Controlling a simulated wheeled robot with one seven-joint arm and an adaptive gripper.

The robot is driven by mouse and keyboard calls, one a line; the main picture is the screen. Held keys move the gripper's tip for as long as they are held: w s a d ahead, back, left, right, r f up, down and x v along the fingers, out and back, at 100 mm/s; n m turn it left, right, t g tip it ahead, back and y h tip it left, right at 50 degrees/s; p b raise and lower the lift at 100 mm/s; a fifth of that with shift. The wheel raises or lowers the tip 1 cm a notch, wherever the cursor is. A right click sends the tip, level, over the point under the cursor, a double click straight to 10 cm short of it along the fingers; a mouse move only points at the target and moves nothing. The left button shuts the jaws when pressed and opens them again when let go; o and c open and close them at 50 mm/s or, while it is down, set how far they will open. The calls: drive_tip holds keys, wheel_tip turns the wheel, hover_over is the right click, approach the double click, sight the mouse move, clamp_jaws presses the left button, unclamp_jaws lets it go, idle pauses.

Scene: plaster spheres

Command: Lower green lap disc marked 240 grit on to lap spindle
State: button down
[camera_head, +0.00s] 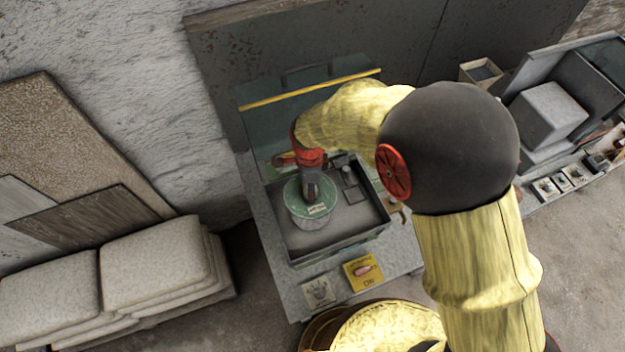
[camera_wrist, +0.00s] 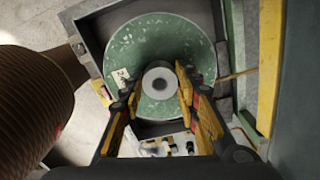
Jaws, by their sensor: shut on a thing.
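The green lap disc (camera_head: 294,196) is a speckled round plate with a pale label and shows over the grey machine tray. In the wrist view the disc (camera_wrist: 130,52) has a grey central hub (camera_wrist: 159,83) and a partly covered label that begins "24". My gripper (camera_head: 310,197) comes down from above, and in the wrist view its fingers (camera_wrist: 157,90) stand on either side of the hub, shut on the disc. The lap spindle is hidden beneath the disc. A pale round body (camera_head: 312,223) shows just below the disc's front edge; I cannot tell whether they touch.
Small dark blocks (camera_head: 350,184) sit in the tray at right. A yellow switch plate (camera_head: 362,271) and a pale card (camera_head: 318,291) lie in front. A dark panel with a yellow edge (camera_head: 300,92) stands behind.

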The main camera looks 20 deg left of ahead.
drive_tip(key=shift+w, duration=0.1)
drive_tip(key=shift+f, duration=0.1)
drive_tip(key=shift+f+b, duration=0.2)
drive_tip(key=shift+b, duration=0.15)
drive_tip(key=shift+f+b, duration=1.4)
drive_tip(key=shift+f, duration=0.7)
drive_tip(key=shift+f+b, duration=3.05)
drive_tip(key=shift+f, duration=1.2)
drive_tip(key=c, duration=1.2)
unclamp_jaws()
drive_tip(key=shift+c, duration=0.2)
